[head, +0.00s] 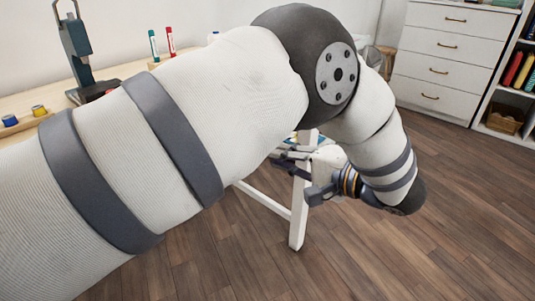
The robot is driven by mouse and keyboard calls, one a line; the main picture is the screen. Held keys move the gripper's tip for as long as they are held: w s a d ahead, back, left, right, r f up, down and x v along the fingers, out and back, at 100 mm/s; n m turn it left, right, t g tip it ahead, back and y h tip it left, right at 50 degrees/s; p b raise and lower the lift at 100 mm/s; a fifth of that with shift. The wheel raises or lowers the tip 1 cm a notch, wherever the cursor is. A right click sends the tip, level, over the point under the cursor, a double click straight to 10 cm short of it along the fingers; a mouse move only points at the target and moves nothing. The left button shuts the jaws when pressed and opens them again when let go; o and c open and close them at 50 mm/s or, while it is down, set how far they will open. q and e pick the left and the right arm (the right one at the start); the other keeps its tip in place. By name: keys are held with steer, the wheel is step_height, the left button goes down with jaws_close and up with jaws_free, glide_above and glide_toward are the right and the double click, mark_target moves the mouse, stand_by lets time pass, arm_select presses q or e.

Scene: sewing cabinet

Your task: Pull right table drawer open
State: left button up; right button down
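My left arm comes in from the left and crosses most of the head view, covering much of the wooden sewing table (18,103). My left gripper (298,170) is beyond the elbow, by the table's right end, near the top of a white leg (299,215). Its dark fingers point to the left, and their tips are partly lost against the table. I cannot tell whether they are apart or closed, or whether they touch anything. The table's right drawer and its handle are not visible; my arm covers the table front. My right gripper is not in view.
A dark sewing machine (76,45), thread spools (39,110) and red and green tubes (170,41) stand on the table. A white chest of drawers (447,56) and a bookshelf (505,115) stand at the back right. The wooden floor (400,255) at the right is clear.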

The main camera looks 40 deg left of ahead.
arm_select(q)
steer(key=x, duration=0.6)
steer(key=shift+d+f, duration=0.1)
jaws_close()
